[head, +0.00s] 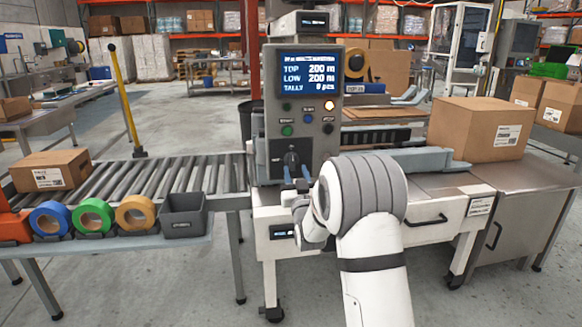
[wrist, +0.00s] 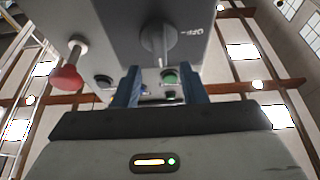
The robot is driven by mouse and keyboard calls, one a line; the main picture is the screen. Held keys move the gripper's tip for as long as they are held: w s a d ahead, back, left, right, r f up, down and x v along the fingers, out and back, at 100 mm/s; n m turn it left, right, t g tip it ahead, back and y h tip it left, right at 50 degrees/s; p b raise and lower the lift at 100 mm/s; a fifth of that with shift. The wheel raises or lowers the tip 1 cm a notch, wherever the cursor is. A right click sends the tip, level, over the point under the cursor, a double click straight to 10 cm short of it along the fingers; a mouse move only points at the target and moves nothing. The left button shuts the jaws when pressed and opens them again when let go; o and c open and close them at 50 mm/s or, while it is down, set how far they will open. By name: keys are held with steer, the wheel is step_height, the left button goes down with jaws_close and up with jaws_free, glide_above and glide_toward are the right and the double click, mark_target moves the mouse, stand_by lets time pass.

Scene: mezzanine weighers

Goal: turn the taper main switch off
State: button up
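The taper's grey control box (head: 327,125) stands in the middle of the head view, its screen lit with TOP, LOW and TALLY lines. Its main switch (head: 291,158) is a dark rotary knob on the lower front. In the wrist view the knob (wrist: 158,40) shows a grey bar handle, with an OFF mark to its right. My gripper (head: 296,173) is just below and in front of the knob, partly hidden by my wrist.
Several small buttons (head: 307,118) sit above the switch. A red mushroom button (wrist: 66,79) shows left in the wrist view. A roller conveyor (head: 170,178) with tape rolls (head: 93,215) and a grey bin (head: 184,215) is at left. A carton (head: 480,128) stands right.

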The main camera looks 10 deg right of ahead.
mark_target(293, 160)
steer(key=shift+x, duration=2.15)
